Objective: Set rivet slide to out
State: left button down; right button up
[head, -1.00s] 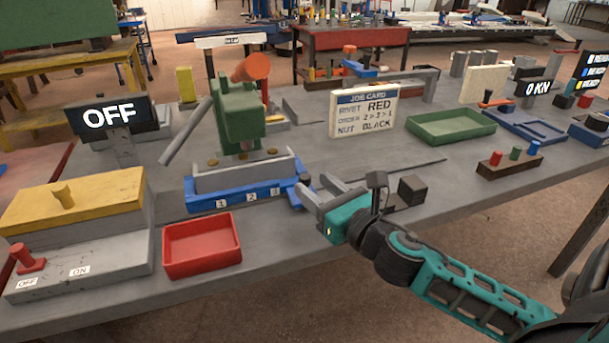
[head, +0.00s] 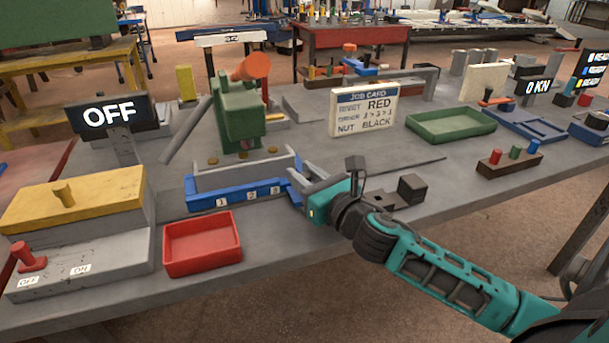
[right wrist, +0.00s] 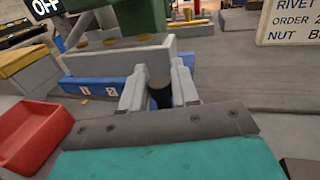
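The rivet slide is a blue tray (head: 235,203) marked 1, 2, 3 in front of the green press (head: 240,112). It also shows in the right wrist view (right wrist: 78,87). A dark upright knob (right wrist: 160,93) stands by its right end. My right gripper (head: 300,174) is at that end, with its two grey fingers (right wrist: 160,80) on either side of the knob. The knob fills most of the gap; I cannot tell whether the fingers press on it. In the head view the fingers hide the knob. My left gripper is not in view.
A red tray (head: 202,250) lies front left of the slide, beside the yellow-lidded switch box (head: 70,205). The display (head: 112,115) reads OFF. The job card (head: 362,112), a green tray (head: 450,127) and dark blocks (head: 412,188) are to the right.

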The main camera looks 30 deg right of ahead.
grip_shut()
jog(key=shift+r, duration=0.1)
jog(key=d, duration=0.2)
jog(key=s+d, duration=0.1)
jog(key=d, duration=0.2)
jog(key=shift+o, duration=2.1)
grip_release()
jog(key=shift+a+r, duration=0.1)
jog(key=shift+s, duration=0.1)
jog(key=s, duration=0.7)
jog(key=s+b, duration=0.1)
jog(key=s, duration=0.3)
jog(key=shift+s+d+f, duration=0.1)
jog(key=shift+d+f, duration=0.1)
jog(key=shift+f, duration=0.1)
jog(key=shift+s, duration=0.75)
